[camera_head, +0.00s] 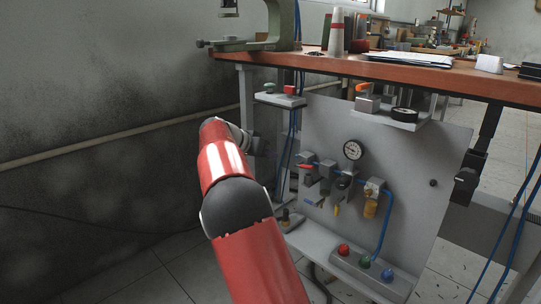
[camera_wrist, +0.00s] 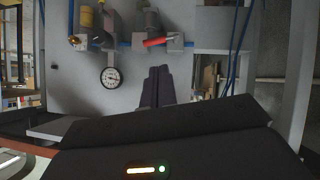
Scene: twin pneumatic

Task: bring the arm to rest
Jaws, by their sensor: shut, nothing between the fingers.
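My gripper shows in the wrist view (camera_wrist: 157,86), with its dark fingers together and nothing between them. It points toward the grey panel (camera_wrist: 75,75), which appears upside down there. In the head view my red arm reaches up from the bottom, and its wrist end (camera_head: 250,140) is left of the panel (camera_head: 420,160), below the bench top. My fingers are hidden or too small to make out in the head view. I cannot tell how far the fingertips are from the panel.
The panel carries a pressure gauge (camera_head: 353,150), a red-handled valve (camera_head: 306,166) and a box with red, green and blue buttons (camera_head: 365,263). Blue hoses (camera_head: 291,150) hang close to my wrist. The wooden bench top (camera_head: 400,72) is above. Open floor lies left of my arm.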

